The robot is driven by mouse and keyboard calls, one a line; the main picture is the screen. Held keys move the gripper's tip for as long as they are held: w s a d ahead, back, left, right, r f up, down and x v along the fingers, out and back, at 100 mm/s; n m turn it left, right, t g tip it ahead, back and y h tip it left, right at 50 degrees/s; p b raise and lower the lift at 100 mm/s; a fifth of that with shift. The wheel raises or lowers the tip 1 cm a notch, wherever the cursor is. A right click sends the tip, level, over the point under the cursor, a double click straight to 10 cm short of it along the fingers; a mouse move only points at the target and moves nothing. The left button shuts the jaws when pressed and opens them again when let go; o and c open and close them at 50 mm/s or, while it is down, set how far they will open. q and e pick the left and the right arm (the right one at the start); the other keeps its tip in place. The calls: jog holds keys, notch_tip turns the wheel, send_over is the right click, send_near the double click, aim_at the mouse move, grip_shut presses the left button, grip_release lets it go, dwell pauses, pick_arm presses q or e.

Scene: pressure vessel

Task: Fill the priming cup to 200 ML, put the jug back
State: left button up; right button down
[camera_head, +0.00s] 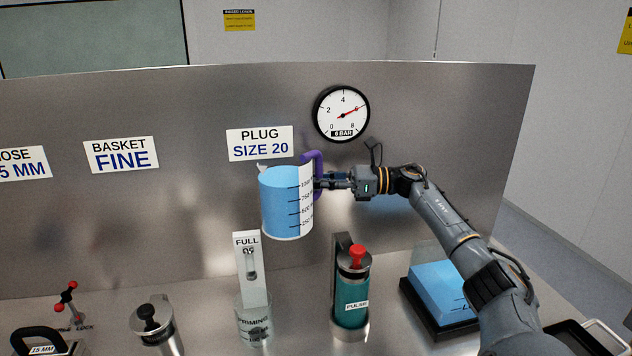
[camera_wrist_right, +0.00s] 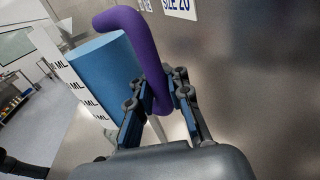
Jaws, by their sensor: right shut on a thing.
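The jug (camera_head: 284,203) is full of blue liquid nearly to its top and hangs upright in the air in front of the metal panel. My right gripper (camera_head: 318,184) is shut on its purple handle. In the right wrist view my right gripper (camera_wrist_right: 160,108) has the purple handle (camera_wrist_right: 139,50) between its fingers, with the jug (camera_wrist_right: 103,72) beyond. The priming cup (camera_head: 254,322) stands on the bench below the jug, under a white plate marked FULL (camera_head: 248,262) with a small gauge. The liquid level in the cup is unclear. My left gripper is not in view.
A teal canister marked PULSE (camera_head: 351,298) with a red knob stands right of the cup. A blue block-like container sits in a black tray (camera_head: 424,324) at right. A metal canister (camera_head: 155,326) stands left. A pressure gauge (camera_head: 341,114) is on the panel.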

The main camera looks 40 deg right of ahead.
jog(key=shift+s+r, duration=0.15)
jog(key=shift+w+a+n+g+y, duration=0.1)
jog(key=shift+w+n+g+y, duration=0.15)
jog(key=shift+n+g+y, duration=0.2)
jog(key=shift+a+n+b, duration=0.1)
jog(key=shift+n+b, duration=0.15)
jog(key=shift+b, duration=0.3)
jog(key=shift+s+a+f+n+g+h+b, duration=0.15)
jog(key=shift+f+n+g+h+b, duration=0.2)
jog(key=shift+n+g+b, duration=0.35)
jog(key=shift+a+r, duration=0.2)
jog(key=shift+r, duration=0.05)
jog(key=shift+s+a+r+n+h+b, duration=0.1)
jog(key=shift+a+r+n+h+b, duration=0.2)
jog(key=shift+n+h, duration=0.3)
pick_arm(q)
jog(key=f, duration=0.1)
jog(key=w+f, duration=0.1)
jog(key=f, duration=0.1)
pick_arm(e)
jog(key=shift+a+r, duration=0.15)
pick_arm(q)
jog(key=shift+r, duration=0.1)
